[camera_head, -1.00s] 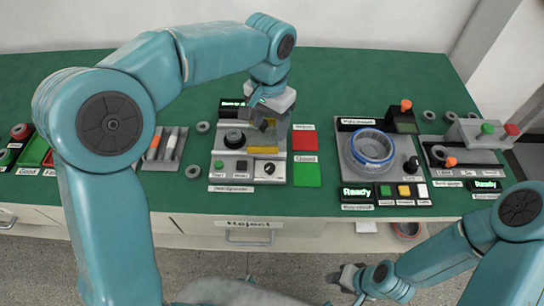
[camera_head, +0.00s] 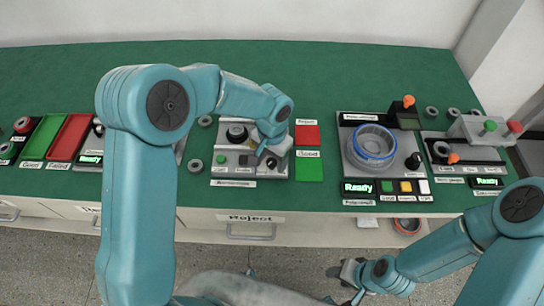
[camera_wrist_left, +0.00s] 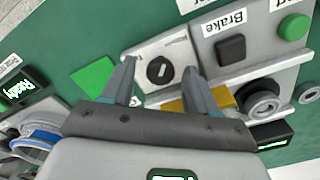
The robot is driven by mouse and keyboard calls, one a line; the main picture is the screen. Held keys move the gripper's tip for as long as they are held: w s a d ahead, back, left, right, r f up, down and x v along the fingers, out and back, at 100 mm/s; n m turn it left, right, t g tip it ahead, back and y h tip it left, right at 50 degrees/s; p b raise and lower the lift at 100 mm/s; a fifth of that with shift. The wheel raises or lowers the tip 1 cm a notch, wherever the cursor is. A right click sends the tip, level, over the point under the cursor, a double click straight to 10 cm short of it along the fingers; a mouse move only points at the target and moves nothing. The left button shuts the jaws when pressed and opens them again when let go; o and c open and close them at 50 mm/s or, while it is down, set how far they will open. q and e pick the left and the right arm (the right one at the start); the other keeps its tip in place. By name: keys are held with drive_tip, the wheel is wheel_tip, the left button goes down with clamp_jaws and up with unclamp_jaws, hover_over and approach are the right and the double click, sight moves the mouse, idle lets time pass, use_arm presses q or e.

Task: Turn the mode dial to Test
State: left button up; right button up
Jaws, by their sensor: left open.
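The mode dial (camera_wrist_left: 160,71) is a round black knob with a white mark, on a pale plate in the left wrist view. My left gripper (camera_wrist_left: 159,66) is open, its two fingers on either side of the dial in that view; I cannot tell whether they touch it. In the head view my left gripper (camera_head: 268,149) is over the right front of the grey test station (camera_head: 221,148) and hides much of the dial area. My right gripper (camera_head: 345,272) is low in front of the bench, its jaws too small to read.
Beside the dial are a black Brake button (camera_wrist_left: 231,48) and a green button (camera_wrist_left: 293,27). A yellow block (camera_wrist_left: 200,103) lies close to the left gripper's finger. Red (camera_head: 307,135) and green (camera_head: 309,170) pads are right of the station. A blue-rimmed ring fixture (camera_head: 374,145) stands further right.

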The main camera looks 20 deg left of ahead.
use_arm(q)
drive_tip(key=c, duration=1)
drive_tip(key=shift+c, duration=0.2)
drive_tip(key=n+b, duration=0.2)
drive_tip(key=b, duration=0.1)
drive_tip(key=shift+f+n, duration=0.15)
drive_tip(key=shift+n, duration=0.25)
drive_tip(key=n+b, duration=0.3)
drive_tip(key=n, duration=0.1)
drive_tip(key=n+b, duration=0.2)
drive_tip(key=n, duration=0.3)
drive_tip(key=shift+b, duration=0.4)
drive_tip(key=shift+r+n+b, duration=0.15)
drive_tip(key=shift+n+b, duration=0.2)
drive_tip(key=shift+n, duration=0.65)
drive_tip(key=shift+r+n+b, duration=0.1)
drive_tip(key=shift+n+b, duration=0.25)
drive_tip(key=shift+n, duration=0.65)
drive_tip(key=shift+w, duration=0.1)
